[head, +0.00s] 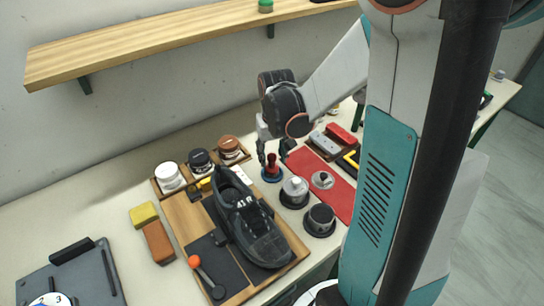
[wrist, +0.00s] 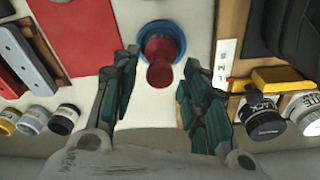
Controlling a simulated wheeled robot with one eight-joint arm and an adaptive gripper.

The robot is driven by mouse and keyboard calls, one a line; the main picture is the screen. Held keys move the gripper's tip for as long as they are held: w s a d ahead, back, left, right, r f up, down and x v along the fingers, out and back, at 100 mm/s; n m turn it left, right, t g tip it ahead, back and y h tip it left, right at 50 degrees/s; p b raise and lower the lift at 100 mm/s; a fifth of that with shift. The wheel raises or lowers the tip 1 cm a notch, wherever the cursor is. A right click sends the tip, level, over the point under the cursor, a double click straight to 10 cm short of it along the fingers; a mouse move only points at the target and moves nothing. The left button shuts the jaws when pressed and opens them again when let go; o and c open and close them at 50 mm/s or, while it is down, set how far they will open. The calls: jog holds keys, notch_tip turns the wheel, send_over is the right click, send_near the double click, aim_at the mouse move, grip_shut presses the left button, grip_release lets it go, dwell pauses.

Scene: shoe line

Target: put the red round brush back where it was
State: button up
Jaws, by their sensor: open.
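In the wrist view the red brush (wrist: 159,62) sits centred on the blue disc (wrist: 177,36). I cannot tell whether the blue disc is its holder or part of it. My gripper (head: 273,153) is right above and around the brush. In the wrist view its fingers (wrist: 160,75) are spread on either side of the red handle, with gaps showing at both sides.
A black shoe (head: 250,228) lies on a wooden board. Two dark round holders (head: 319,222) stand in front of the brush, one with a white-topped piece (head: 295,186). A red mat (head: 338,200) lies at right. Polish jars (head: 199,160) stand at left; a shelf (head: 180,38) hangs behind.

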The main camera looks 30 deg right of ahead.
aim_at(273, 170)
notch_tip(273, 170, up, 9)
jog(key=s+p, duration=0.1)
jog(key=p, duration=0.1)
jog(key=shift+a+p, duration=0.2)
jog(key=shift+p, duration=0.2)
